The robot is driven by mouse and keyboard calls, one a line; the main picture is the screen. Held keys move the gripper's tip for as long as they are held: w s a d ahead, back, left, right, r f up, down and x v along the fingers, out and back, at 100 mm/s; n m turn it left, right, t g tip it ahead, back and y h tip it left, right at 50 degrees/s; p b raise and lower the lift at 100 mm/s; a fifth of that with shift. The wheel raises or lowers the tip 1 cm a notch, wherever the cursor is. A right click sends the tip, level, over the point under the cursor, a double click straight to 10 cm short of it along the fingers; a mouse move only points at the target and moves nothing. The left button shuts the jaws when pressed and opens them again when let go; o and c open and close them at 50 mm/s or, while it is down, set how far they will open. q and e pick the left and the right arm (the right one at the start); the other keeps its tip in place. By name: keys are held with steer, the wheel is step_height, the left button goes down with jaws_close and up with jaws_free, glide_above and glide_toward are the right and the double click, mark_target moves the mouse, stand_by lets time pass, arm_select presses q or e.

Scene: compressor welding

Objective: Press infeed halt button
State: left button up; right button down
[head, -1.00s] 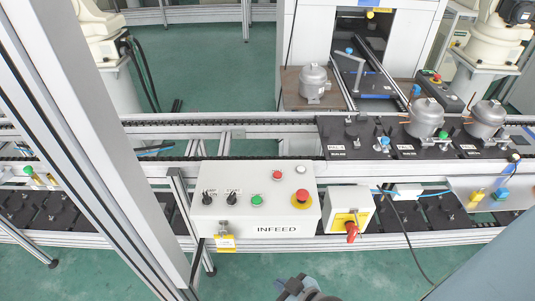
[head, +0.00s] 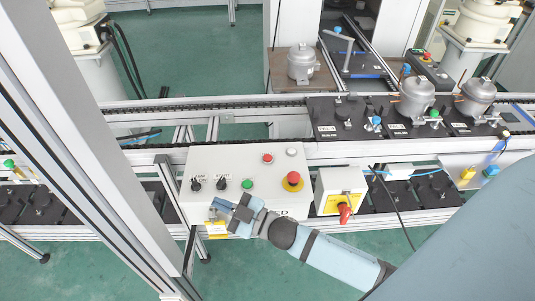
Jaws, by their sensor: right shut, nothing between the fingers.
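The white INFEED control box (head: 230,160) stands in front of the conveyor. On it are a small red button (head: 267,158), a white button (head: 291,152), a green button (head: 247,183), a red mushroom button on yellow (head: 292,181) and two black rotary switches (head: 209,184). Which one is the halt button cannot be read. My right gripper (head: 227,207) is shut and empty at the box's lower front edge, below the green button, covering much of the INFEED lettering. Whether it touches the box cannot be told. My left gripper is out of view.
A grey box with a red switch handle (head: 345,212) stands right of the panel. A metal post (head: 105,180) rises at left. Behind runs the conveyor with black pallets (head: 345,115) and silver compressors (head: 415,98). My right arm covers the lower right.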

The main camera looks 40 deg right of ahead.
steer(key=w+a+r+n+g+y+b, duration=0.15)
steer(key=a+r+n+g+y, duration=0.3)
steer(key=n+g+y, duration=0.5)
step_height(320, 180, up, 4)
steer(key=n+g+h+b, duration=0.3)
steer(key=n+g+h, duration=0.5)
steer(key=h, duration=1.3)
glide_above(268, 157)
steer(key=t, duration=0.1)
steer(key=shift+w+n+y, duration=0.15)
steer(key=shift+n+y, duration=0.1)
step_height(268, 157, down, 14)
steer(key=p, duration=0.2)
steer(key=shift+r+p, duration=0.15)
steer(key=shift+p, duration=0.15)
steer(key=shift+f, duration=0.2)
